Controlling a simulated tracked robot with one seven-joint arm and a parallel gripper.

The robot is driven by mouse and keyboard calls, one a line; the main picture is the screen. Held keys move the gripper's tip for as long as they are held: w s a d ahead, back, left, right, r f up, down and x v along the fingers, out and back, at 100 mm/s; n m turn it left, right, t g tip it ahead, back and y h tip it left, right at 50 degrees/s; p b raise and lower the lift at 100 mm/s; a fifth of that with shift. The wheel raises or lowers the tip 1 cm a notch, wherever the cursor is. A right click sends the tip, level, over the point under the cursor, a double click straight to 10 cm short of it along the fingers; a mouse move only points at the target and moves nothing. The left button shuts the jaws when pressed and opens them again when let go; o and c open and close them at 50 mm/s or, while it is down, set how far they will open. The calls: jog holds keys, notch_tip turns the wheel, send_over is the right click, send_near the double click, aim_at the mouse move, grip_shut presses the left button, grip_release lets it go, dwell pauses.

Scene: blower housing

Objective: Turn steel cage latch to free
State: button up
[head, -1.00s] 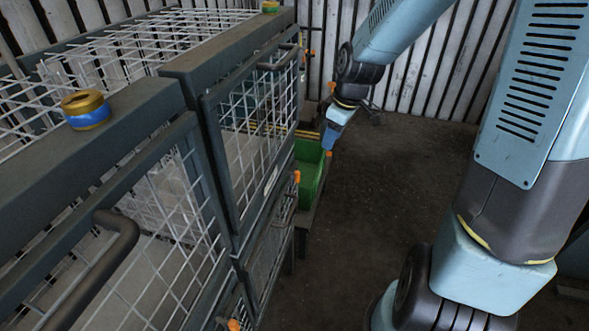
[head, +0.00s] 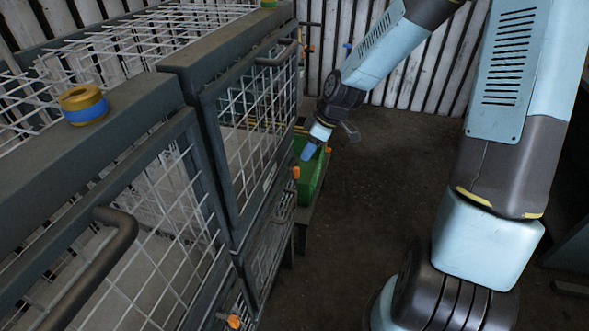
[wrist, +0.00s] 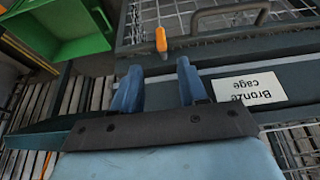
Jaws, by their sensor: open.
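My gripper (head: 308,151) is beside the front of the wire cages, near the far end of the row. In the wrist view its two blue fingers (wrist: 158,72) are open and apart with nothing between them. An orange-tipped latch handle (wrist: 161,40) stands just beyond the fingertips, roughly in line with the gap. A white label (wrist: 250,90) right of the fingers reads "Bronze cage", upside down. In the head view an orange latch tip (head: 296,172) shows just below the gripper. Another orange tip (head: 233,322) is at the bottom. I see no label reading steel.
A green bin (head: 317,176) stands behind and right of the gripper; it also shows in the wrist view (wrist: 62,28). Cage door handles (head: 90,270) stick out from the frames. A blue and gold tape roll (head: 84,104) lies on top.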

aim_at(297, 167)
jog(key=x, duration=1)
jog(key=shift+d, duration=0.1)
jog(key=shift+c, duration=0.4)
